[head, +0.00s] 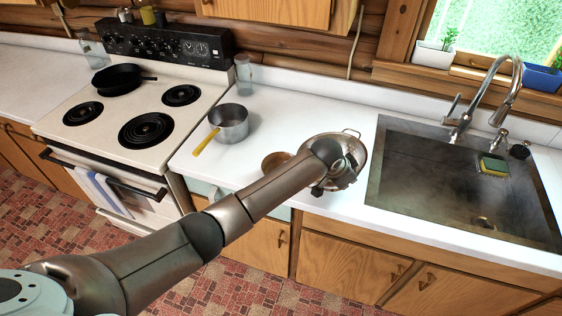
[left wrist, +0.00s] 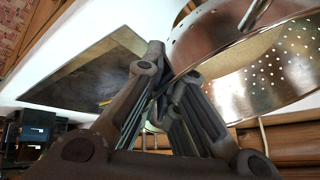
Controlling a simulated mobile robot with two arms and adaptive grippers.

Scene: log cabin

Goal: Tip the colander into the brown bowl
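The metal colander (head: 359,141) is on the counter side left of the sink, with a wire handle at its far edge. It also fills the upper right of the left wrist view (left wrist: 285,75), showing its holes. My left gripper (head: 342,180) is at the colander's near side. In the left wrist view its fingers (left wrist: 168,78) converge at the colander's rim and appear shut on it. Whether the colander touches the counter is hidden. The brown bowl (head: 275,161) sits just left of the colander, partly covered by my left arm. My right gripper is not in view.
A saucepan (head: 230,122) with a yellow handle stands left of the bowl. The sink (head: 440,190) with its tap is on the right. The stove (head: 140,110) holds a black pan (head: 120,78). A glass jar (head: 243,73) stands at the back.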

